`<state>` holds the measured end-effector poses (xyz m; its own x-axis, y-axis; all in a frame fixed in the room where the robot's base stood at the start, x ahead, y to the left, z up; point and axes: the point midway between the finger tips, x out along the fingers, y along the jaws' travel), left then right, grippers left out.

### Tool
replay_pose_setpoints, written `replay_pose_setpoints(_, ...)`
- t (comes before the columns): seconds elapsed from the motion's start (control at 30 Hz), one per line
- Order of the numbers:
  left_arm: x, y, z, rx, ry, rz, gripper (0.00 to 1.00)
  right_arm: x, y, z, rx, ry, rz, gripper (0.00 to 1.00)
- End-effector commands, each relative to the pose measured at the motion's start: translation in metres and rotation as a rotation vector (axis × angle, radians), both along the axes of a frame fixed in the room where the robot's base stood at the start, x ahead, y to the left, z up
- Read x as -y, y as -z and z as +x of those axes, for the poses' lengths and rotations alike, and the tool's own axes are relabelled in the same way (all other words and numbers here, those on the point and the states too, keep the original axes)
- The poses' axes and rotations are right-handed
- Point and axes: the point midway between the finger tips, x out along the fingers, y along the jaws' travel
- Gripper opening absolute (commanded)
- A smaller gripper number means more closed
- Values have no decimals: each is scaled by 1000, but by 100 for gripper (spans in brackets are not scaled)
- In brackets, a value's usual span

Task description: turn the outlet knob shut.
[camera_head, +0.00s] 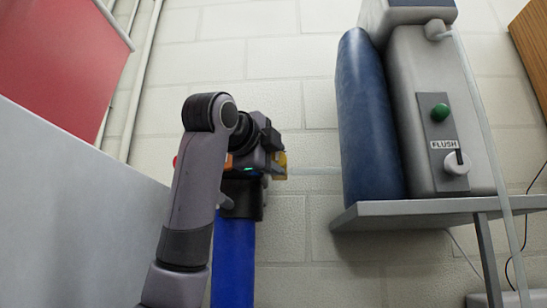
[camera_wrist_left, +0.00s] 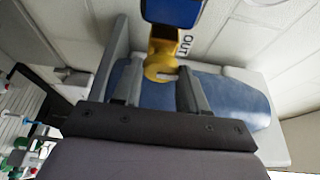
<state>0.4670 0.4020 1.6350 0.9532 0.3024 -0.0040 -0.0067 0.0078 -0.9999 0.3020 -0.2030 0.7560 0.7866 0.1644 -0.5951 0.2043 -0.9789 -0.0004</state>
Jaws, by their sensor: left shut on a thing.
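The yellow outlet knob (camera_wrist_left: 163,58) is in the left wrist view beside a white label reading OUT (camera_wrist_left: 187,44). A small yellow part also shows in the head view (camera_head: 281,166), at the right side of the dark cap of a blue cylinder (camera_head: 233,265). My left gripper (camera_wrist_left: 160,82) has one finger on each side of the knob and is shut on it. In the head view my left gripper (camera_head: 272,150) is at the cylinder's top, with my arm hiding part of it. The knob's exact turn angle is hard to tell. My right gripper is not in view.
A grey shelf (camera_head: 430,211) at the right carries a dark blue tank (camera_head: 368,120) and a grey unit (camera_head: 410,95) with a green button and a FLUSH knob (camera_head: 456,163). A clear tube hangs at far right. A grey panel (camera_head: 70,220) stands at left.

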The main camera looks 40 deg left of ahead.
Motion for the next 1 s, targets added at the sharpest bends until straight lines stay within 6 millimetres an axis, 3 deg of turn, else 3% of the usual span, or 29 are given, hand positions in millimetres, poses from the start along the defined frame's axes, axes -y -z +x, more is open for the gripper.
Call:
replay_pose_setpoints(0.37, 1, 1, 1, -7, 1, 6, 12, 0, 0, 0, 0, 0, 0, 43)
replay_pose_setpoints(0.4, 1, 1, 1, -7, 1, 6, 49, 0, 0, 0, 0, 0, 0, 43)
replay_pose_setpoints(0.47, 1, 1, 0, -6, 1, 5, 65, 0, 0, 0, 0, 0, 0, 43)
replay_pose_setpoints(0.77, 1, 1, -1, -3, 1, 4, 65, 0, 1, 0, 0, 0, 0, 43)
replay_pose_setpoints(1.0, 11, 2, -31, 0, 1, 5, 65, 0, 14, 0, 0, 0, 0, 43)
